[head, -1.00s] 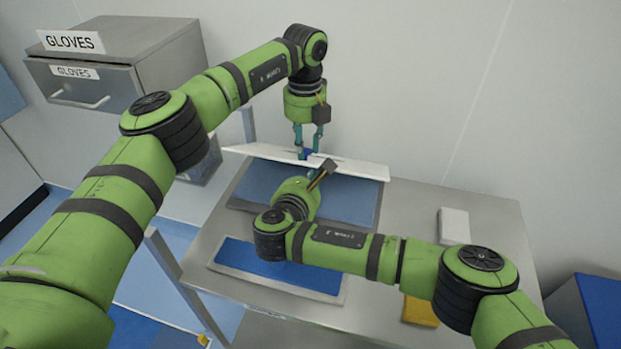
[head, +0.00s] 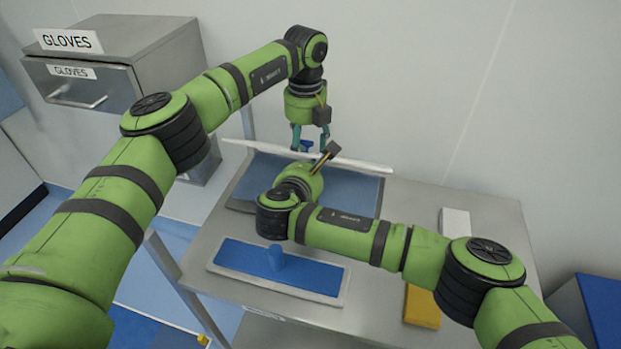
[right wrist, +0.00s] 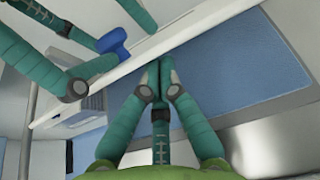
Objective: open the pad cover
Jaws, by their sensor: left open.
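The pad cover (head: 350,162) is a thin white panel, raised and seen almost edge-on above the blue pad (head: 345,195). A blue knob (head: 305,146) is on its far side. My left gripper (head: 310,140) is open, its fingers spread on either side of the knob. In the right wrist view the cover (right wrist: 195,52) runs diagonally, with the knob (right wrist: 112,42) and my left fingers beyond it. My right gripper (right wrist: 158,64) is shut and empty, its fingertips at the cover's pad-facing side; contact is hard to tell. In the head view my right wrist hides its fingers.
A blue plate with an upright handle (head: 275,257) lies on the steel table (head: 400,210) in front. A white block (head: 455,222) and a yellow block (head: 422,306) are at the right. A gloves cabinet (head: 110,70) hangs at the left.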

